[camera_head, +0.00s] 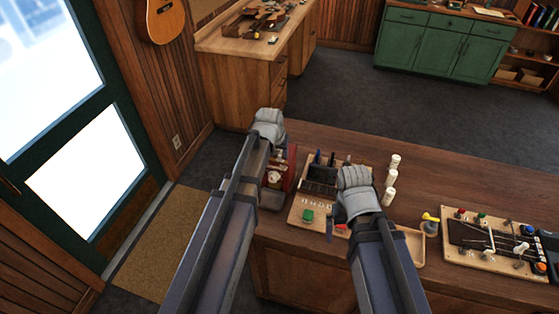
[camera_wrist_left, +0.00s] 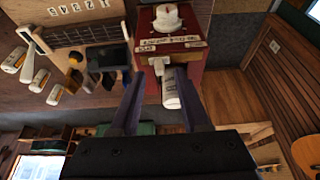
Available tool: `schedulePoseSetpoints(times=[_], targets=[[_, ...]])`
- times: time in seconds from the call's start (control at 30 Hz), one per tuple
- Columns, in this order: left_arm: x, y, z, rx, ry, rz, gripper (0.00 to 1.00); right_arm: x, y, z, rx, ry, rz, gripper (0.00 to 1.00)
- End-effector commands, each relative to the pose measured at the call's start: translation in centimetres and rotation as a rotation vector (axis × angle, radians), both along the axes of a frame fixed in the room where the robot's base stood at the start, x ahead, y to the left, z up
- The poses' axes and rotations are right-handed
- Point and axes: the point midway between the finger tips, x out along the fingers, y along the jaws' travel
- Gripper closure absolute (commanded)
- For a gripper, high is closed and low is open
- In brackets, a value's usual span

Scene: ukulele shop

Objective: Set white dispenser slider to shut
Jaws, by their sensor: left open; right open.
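The red dispenser box (camera_head: 283,172) stands at the left end of the wooden counter, partly hidden by my left arm. In the left wrist view the red box (camera_wrist_left: 185,55) has a white round knob on top, a lettered label and a small white slider (camera_wrist_left: 158,66) on its front. A pale cylinder (camera_wrist_left: 171,90) sits beside the slider. My left gripper (camera_wrist_left: 158,77) is open, its two dark fingers spread either side of the slider and cylinder; contact cannot be told. My right gripper (camera_head: 339,229) is open over the counter, its fingers partly hidden by its wrist.
A wooden board (camera_head: 302,206) with a green block and lettered tiles lies right of the box. White bottles (camera_head: 390,180) stand beyond my right wrist. A board with knobs and strings (camera_head: 470,262) and a wooden tray (camera_head: 412,246) lie right.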

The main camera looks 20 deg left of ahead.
Motion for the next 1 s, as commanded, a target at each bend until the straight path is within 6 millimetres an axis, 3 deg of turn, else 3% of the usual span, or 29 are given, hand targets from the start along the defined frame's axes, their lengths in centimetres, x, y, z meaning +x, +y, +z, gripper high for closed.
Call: schedulePoseSetpoints(times=[0.03, 0.1, 0.47, 0.87, 1.0], targets=[[0.35, -0.01, -1.13, 0.000, 0.000, 0.000, 0.54, 0.00, 0.00, -1.13, 0.000, 0.000, -0.001, 0.00], [0.56, -0.02, -1.56, 0.000, 0.000, 0.000, 0.54, 0.02, 0.00, -1.55, 0.000, -0.001, -0.001, 0.00], [0.69, -0.03, -1.64, 0.000, 0.000, 0.000, 0.55, 0.01, 0.00, -1.64, 0.000, -0.001, -0.002, 0.00], [0.69, -0.03, -1.65, 0.000, 0.000, 0.000, 1.00, 0.01, 0.01, -1.65, 0.000, -0.001, -0.002, 0.00], [0.68, -0.03, -1.64, 0.000, 0.000, 0.000, 1.00, 0.01, 0.00, -1.65, 0.000, -0.001, -0.002, 0.00]])
